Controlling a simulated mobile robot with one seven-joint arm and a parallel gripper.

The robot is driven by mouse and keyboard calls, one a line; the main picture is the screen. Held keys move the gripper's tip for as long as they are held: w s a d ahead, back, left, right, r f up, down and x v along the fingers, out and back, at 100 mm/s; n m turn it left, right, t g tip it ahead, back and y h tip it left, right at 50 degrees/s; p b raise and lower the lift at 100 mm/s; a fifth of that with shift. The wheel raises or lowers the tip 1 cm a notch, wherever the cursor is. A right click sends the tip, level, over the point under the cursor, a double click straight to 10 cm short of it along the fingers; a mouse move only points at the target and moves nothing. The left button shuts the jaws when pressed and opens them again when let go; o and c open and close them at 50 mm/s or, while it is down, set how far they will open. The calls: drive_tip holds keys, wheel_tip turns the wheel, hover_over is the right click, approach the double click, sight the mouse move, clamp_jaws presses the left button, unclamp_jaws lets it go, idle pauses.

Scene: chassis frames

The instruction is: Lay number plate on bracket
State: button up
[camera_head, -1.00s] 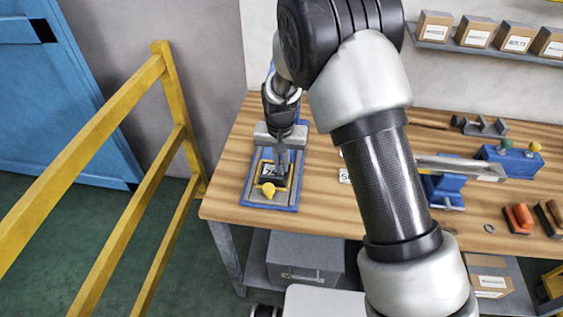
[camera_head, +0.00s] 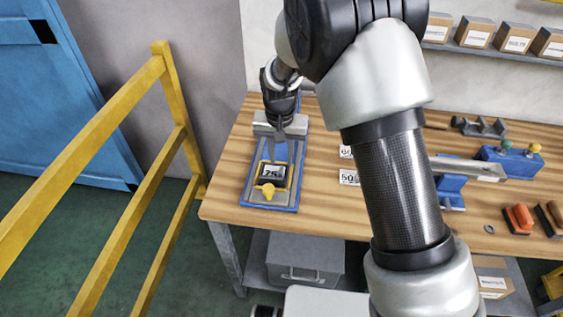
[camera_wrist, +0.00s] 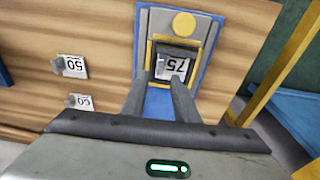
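A number plate marked 75 (camera_head: 272,171) lies flat inside the yellow-edged bracket (camera_head: 288,187) on a blue and grey fixture at the table's left end. A yellow knob (camera_head: 267,190) sits at the bracket's near edge. In the wrist view the plate (camera_wrist: 173,67) appears upside down, with a dark block on it partly between my fingers' lines of sight. My gripper (camera_head: 284,158) is above the fixture, behind the plate. In the wrist view my gripper (camera_wrist: 157,82) has its two fingers apart, with nothing held between them.
A blue stand with a metal bar (camera_head: 470,168) and red and dark blocks are farther right. A yellow rail (camera_head: 160,60) stands left of the table.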

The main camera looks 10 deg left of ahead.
sight(281, 171)
wheel_tip(281, 171, up, 8)
drive_tip(key=s, duration=0.1)
idle(1.3)
